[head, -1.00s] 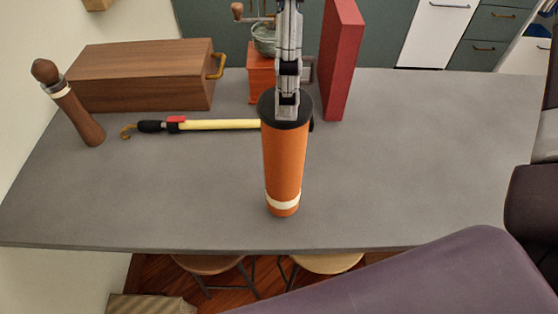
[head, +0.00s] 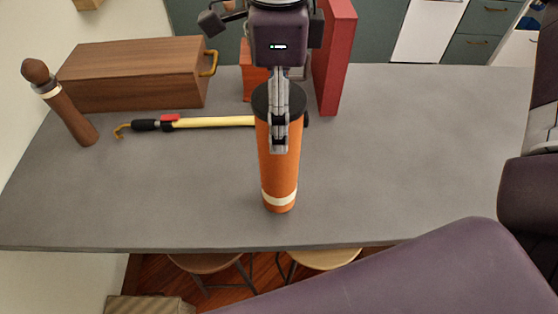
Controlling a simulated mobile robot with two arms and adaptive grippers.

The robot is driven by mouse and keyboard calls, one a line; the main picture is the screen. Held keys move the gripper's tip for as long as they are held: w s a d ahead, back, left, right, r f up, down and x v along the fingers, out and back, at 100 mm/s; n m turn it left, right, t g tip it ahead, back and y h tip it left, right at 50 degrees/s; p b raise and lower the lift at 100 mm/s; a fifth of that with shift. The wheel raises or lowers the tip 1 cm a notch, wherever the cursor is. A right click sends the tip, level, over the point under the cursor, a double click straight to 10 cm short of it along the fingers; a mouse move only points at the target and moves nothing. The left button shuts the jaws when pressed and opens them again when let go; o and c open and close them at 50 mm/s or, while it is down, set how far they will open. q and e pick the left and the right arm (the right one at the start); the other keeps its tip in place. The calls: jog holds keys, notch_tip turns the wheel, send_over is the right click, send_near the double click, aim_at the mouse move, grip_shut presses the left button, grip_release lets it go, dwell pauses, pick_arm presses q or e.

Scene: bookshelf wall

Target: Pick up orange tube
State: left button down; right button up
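The orange tube (head: 279,178) stands upright near the middle of the grey table, with a black cap and a cream band near its foot. A gripper, which I take as my right one (head: 279,145), comes down from the top of the head view. Its grey finger covers part of the cap and the upper front of the tube. The fingers are seen edge-on, so I cannot tell whether they are open or touch the tube. My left gripper is not in view.
A yellow-handled tool (head: 210,122) lies behind the tube, reaching left. A brown pepper mill (head: 68,112) leans at left beside a wooden box (head: 135,75). A red upright book (head: 333,60) and a coffee grinder (head: 254,85) stand behind. The table's right side is clear.

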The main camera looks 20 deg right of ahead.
jog(key=shift+f, duration=0.8)
jog(key=shift+c, duration=0.5)
jog(key=c, duration=1.7)
jog(key=shift+r, duration=0.1)
jog(key=shift+c, duration=0.2)
